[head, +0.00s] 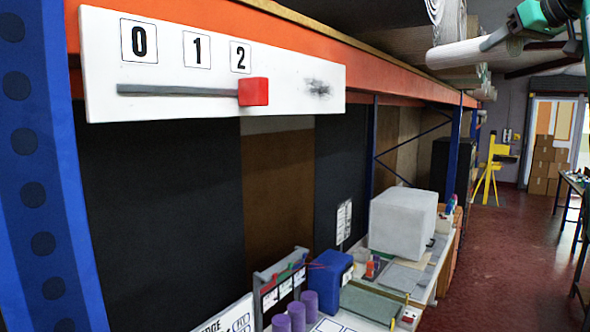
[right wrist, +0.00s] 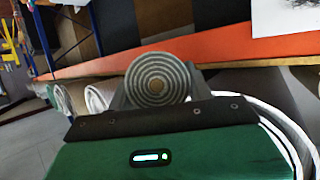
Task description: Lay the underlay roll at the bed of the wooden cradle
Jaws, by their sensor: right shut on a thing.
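My right gripper (head: 487,44) is high at the upper right of the head view, at the end of a green and dark arm. It is shut on a pale roll, which I take to be the underlay roll (head: 455,55). The roll is in the air near the orange shelf beam and points left. In the right wrist view, the roll's grey ringed end (right wrist: 157,78) shows between the grey fingers (right wrist: 157,92). I cannot make out the wooden cradle in either view. My left gripper is not in view.
An orange beam (head: 400,70) carries a white board (head: 215,65) with 0, 1, 2 and a red slider (head: 253,91). Other rolls (head: 449,15) lie on the upper shelf. Below is a bench with a white block (head: 402,222). The red floor (head: 510,250) at right is open.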

